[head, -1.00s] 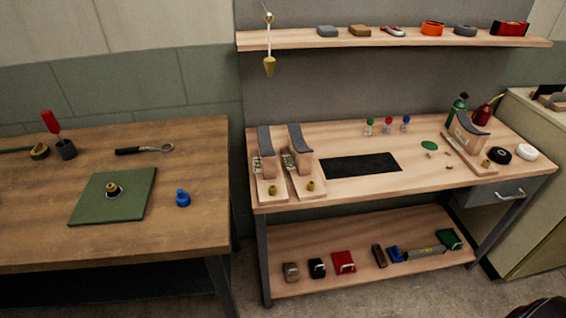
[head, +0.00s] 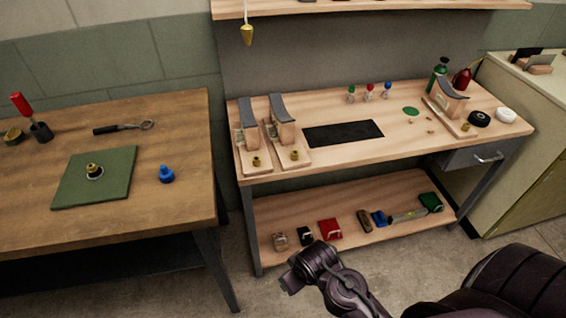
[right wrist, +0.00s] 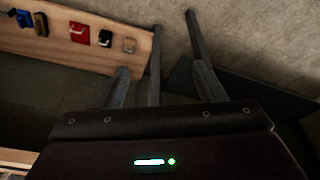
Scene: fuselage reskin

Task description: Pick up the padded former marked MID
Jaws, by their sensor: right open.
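Three padded formers with grey curved pads on pale wooden bases are on the light workbench. Two stand side by side at its left end, a left one (head: 248,133) and a right one (head: 281,128). The third (head: 448,102) stands at the bench's right end. Their labels are too small to read, so I cannot tell which is marked MID. My right gripper (right wrist: 162,74) is open and empty in the right wrist view, with the lower shelf and floor beyond it. My right arm shows at the bottom of the head view, below the bench and away from the formers. My left gripper is out of view.
The light workbench (head: 350,164) also holds a black mat (head: 343,133), small bottles and tape rolls. Its lower shelf (head: 345,208) carries several small items. A brown table (head: 150,225) with a green mat (head: 120,175) stands left. A brass plumb bob (head: 247,35) hangs above.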

